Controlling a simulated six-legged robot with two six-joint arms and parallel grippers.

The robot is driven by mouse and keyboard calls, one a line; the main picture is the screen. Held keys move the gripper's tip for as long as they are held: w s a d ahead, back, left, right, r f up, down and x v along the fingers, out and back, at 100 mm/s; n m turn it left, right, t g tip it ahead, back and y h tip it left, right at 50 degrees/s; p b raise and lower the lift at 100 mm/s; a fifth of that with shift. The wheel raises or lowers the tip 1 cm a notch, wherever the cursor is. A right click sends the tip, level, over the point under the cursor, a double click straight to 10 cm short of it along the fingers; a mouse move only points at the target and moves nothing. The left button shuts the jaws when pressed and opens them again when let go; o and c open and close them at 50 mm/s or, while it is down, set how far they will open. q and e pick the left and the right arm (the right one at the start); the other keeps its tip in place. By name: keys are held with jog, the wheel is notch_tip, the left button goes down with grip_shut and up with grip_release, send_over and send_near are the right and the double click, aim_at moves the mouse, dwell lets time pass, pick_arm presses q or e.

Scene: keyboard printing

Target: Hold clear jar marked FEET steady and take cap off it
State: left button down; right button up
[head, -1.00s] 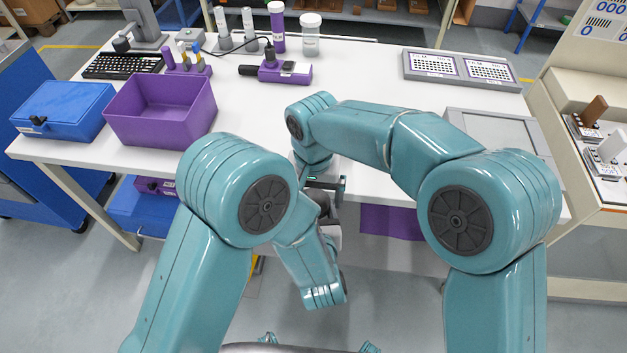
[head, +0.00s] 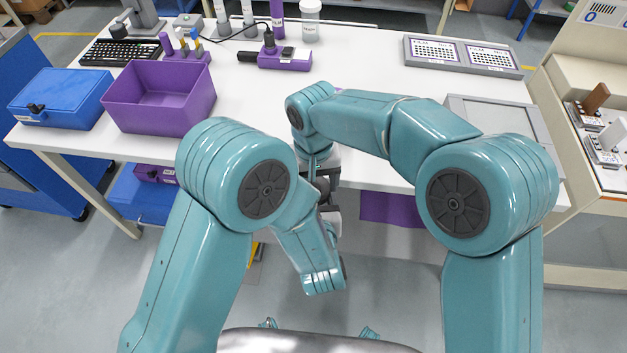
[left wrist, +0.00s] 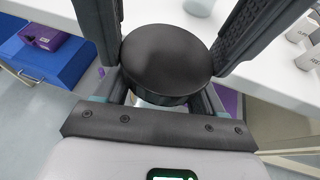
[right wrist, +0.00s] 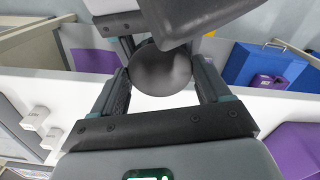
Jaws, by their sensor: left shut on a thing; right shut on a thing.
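My left gripper (left wrist: 155,100) is shut on the clear jar (left wrist: 150,98); only a pale strip of it shows under the cap in the left wrist view. Its FEET marking is hidden. The black round cap (left wrist: 167,58) sits over the jar, and I cannot tell whether they still touch. The dark fingers of my right gripper (right wrist: 162,85) are shut on the sides of the cap, which also shows in the right wrist view (right wrist: 162,72). In the head view, the grippers meet at the table's front edge, and my arms hide most of this.
The white table (head: 260,120) carries a purple bin (head: 160,117), a blue case (head: 62,97), a purple device (head: 285,59) and another jar (head: 310,20). A grey tray (head: 462,55) lies at the back right. The table's middle is clear.

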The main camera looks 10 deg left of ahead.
jog(key=o, duration=1.1)
jog(key=shift+r, duration=2.2)
notch_tip(320, 180, up, 3)
jog(key=m, duration=0.3)
jog(key=shift+r, duration=0.15)
notch_tip(320, 180, down, 8)
jog(key=shift+r, duration=0.1)
